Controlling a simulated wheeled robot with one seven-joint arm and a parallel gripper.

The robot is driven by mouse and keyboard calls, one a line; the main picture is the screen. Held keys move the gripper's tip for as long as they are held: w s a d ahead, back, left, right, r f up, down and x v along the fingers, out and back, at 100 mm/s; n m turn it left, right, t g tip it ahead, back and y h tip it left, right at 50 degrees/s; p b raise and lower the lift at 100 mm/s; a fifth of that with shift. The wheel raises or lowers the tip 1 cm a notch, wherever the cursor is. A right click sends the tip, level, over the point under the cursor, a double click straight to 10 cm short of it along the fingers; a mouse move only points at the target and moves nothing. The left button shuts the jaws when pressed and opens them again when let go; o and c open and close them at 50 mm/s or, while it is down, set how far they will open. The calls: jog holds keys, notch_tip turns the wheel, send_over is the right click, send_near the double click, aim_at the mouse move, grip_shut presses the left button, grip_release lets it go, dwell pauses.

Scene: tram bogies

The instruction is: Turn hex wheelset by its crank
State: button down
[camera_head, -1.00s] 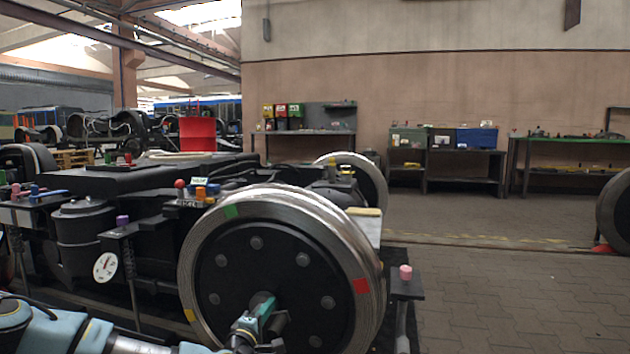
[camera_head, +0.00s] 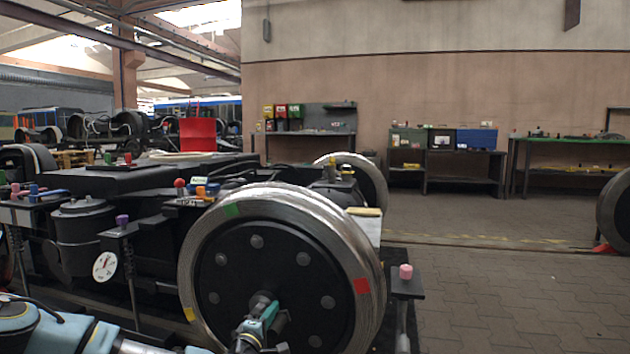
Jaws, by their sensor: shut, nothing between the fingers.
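The wheelset's near wheel (camera_head: 222,325) has a bright steel rim and a black disc with several round bolts. Its rim carries a green mark at the upper left, a red mark at the right and a yellow mark at the lower left. A teal crank handle (camera_head: 269,314) shows in front of the disc, near the hub. My gripper (camera_head: 262,322) is at the handle, low in the head view, and it is shut with nothing held. Whether its fingers touch the handle cannot be told. The wheel's lower edge is cut off by the frame.
The black bogie frame (camera_head: 110,180) with a dial gauge (camera_head: 104,266) lies to the left. A post with a pink knob (camera_head: 406,272) stands just right of the wheel. Workbenches (camera_head: 460,165) line the back wall. Paved floor (camera_head: 500,290) at the right is open.

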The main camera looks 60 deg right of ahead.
aim_at(270, 331)
jog(key=shift+s+d+f+b, duration=0.1)
jog(key=shift+s+f+b, duration=0.3)
jog(key=shift+f, duration=0.3)
jog(key=shift+s+d+f+b, duration=0.1)
jog(key=shift+s+f+b, duration=0.25)
jog(key=shift+f, duration=0.3)
dwell(1.1)
jog(key=shift+w+r, duration=0.1)
jog(key=shift+r, duration=0.25)
jog(key=shift+a+p, duration=0.15)
jog(key=shift+p, duration=0.15)
jog(key=shift+p+v, duration=1.15)
jog(key=shift+v, duration=2.25)
